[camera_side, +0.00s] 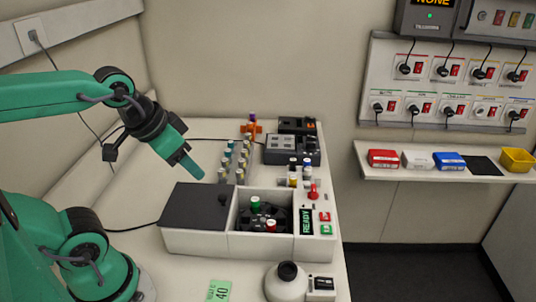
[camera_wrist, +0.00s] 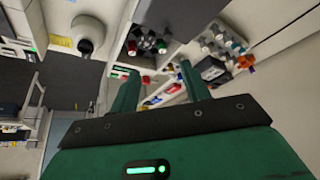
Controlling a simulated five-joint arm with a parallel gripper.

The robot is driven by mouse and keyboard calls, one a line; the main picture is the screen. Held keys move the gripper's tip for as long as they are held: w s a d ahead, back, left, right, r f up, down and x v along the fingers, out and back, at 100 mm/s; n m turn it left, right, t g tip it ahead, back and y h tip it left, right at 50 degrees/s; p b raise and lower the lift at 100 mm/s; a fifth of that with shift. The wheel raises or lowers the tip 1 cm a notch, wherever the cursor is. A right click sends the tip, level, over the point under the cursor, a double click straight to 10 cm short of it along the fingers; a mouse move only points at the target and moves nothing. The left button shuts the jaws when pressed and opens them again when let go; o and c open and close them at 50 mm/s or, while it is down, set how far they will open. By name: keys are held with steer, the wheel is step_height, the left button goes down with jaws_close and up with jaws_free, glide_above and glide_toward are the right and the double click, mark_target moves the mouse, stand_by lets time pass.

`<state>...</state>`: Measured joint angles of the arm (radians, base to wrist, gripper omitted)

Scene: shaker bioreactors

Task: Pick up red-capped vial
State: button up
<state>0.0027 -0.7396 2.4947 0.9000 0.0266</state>
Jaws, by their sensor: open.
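A red-capped vial (camera_side: 271,226) sits in the dark holder (camera_side: 278,216) inside the open bay of the white shaker box (camera_side: 200,243). A green-capped vial (camera_side: 255,203) stands in the same bay, behind it and to its left. Most of the red-capped vial's body is hidden in the holder. My gripper (camera_side: 197,173) is above the box's dark lid, up and to the left of the bay, apart from the vials. In the wrist view my gripper (camera_wrist: 159,67) shows two spread fingers with nothing held between them. The red cap (camera_wrist: 131,47) appears small beyond the fingers.
Dark- and blue-capped vials (camera_side: 300,170) stand by a red knob (camera_side: 313,190). An orange stand (camera_side: 251,127) and dark devices (camera_side: 293,149) are at the back.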

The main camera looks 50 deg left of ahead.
steer(key=w+m, duration=0.2)
steer(key=m, duration=0.2)
steer(key=m+g, duration=0.5)
steer(key=m, duration=1.8)
glide_above(271, 223)
steer(key=a, duration=0.1)
step_height(271, 223, down, 11)
steer(key=shift+s+r, duration=0.15)
steer(key=shift+w+d+f+m+g, duration=0.15)
steer(key=shift+f+m, duration=0.15)
steer(key=shift+m, duration=0.15)
steer(key=shift+w+d+f+m+g, duration=0.15)
steer(key=shift+f+m, duration=0.1)
steer(key=shift+m, duration=0.2)
steer(key=shift+s+f, duration=0.1)
steer(key=shift+f, duration=1.2)
steer(key=shift+d+f, duration=0.15)
steer(key=shift+f, duration=2.45)
